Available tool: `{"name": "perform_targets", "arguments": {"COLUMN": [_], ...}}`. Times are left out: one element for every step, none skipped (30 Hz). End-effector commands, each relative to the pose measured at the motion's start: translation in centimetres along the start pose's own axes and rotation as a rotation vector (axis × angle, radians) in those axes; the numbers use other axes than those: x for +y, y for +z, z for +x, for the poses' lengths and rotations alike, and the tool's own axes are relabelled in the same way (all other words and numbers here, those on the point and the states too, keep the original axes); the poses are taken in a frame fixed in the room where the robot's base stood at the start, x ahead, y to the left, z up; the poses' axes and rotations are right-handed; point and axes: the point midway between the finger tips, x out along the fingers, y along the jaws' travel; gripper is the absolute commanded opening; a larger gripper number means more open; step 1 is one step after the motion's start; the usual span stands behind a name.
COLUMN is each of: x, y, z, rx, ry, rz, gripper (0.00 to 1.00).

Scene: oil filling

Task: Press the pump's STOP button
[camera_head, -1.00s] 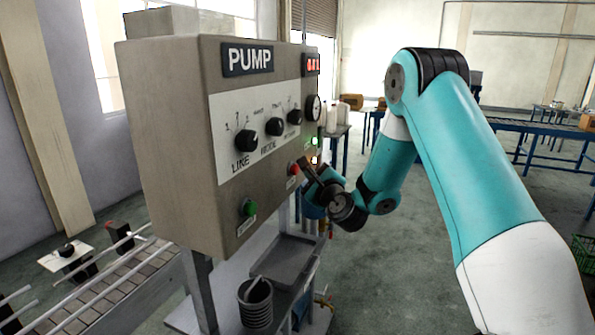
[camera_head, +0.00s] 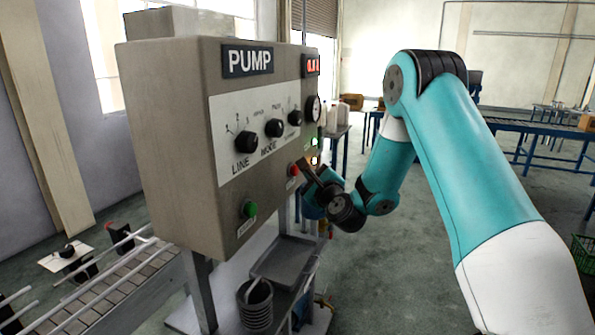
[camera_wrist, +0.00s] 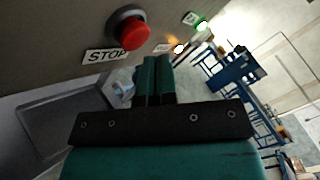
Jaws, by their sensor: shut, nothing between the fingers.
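The pump's control box (camera_head: 170,150) carries a "PUMP" label. Its red STOP button (camera_head: 294,170) is low on the front panel, near the right edge. In the wrist view the red button (camera_wrist: 133,33) stands out above and left of my fingertips, with the "STOP" label (camera_wrist: 106,55) beside it. My gripper (camera_head: 305,165) is close to the panel, just right of the button. In the wrist view its two fingers (camera_wrist: 155,62) are together and hold nothing. The fingertips appear beside the button, not over it; I cannot tell their exact distance from the panel.
A green button (camera_head: 249,209) is lower left on the panel, with black knobs (camera_head: 246,141) above it. A green lamp (camera_wrist: 202,26) and an orange lamp (camera_wrist: 179,48) are right of my fingers. A grey tray (camera_head: 282,262) and a ribbed cup (camera_head: 256,310) sit below the box.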

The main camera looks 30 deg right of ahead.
Motion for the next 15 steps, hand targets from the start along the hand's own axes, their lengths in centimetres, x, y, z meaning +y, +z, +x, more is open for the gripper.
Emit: {"name": "perform_targets", "arguments": {"x": [-0.07, -0.04, 0.02, 0.06, 0.10, 0.14, 0.17, 0.22, 0.27, 0.31, 0.33, 0.35, 0.35, 0.35, 0.35], "y": [0.22, 0.27, 0.32, 0.37, 0.41, 0.45, 0.47, 0.46, 0.43, 0.41, 0.39, 0.37, 0.36, 0.36, 0.36], "z": [0.10, 0.15, 0.22, 0.28, 0.33, 0.40, 0.44, 0.47, 0.49, 0.49, 0.49, 0.48, 0.48, 0.48, 0.48], "rx": [0.000, 0.000, 0.000, 0.001, 0.000, 0.000, 0.000, 0.000, 0.000, 0.000, 0.000, 0.000, 0.000, 0.000, 0.000], "ry": [0.001, 0.001, 0.002, 0.002, 0.002, 0.002, 0.001, 0.001, 0.001, 0.001, 0.001, 0.000, 0.000, 0.000, 0.000], "rz": [0.000, 0.000, 0.000, 0.000, 0.000, 0.000, 0.000, 0.000, -0.001, -0.001, -0.001, -0.001, -0.001, -0.001, -0.001], "gripper": [0.00, 0.00, 0.00, 0.00, 0.00, 0.00, 0.00, 0.00, 0.00, 0.00, 0.00, 0.00, 0.00, 0.00, 0.00]}}
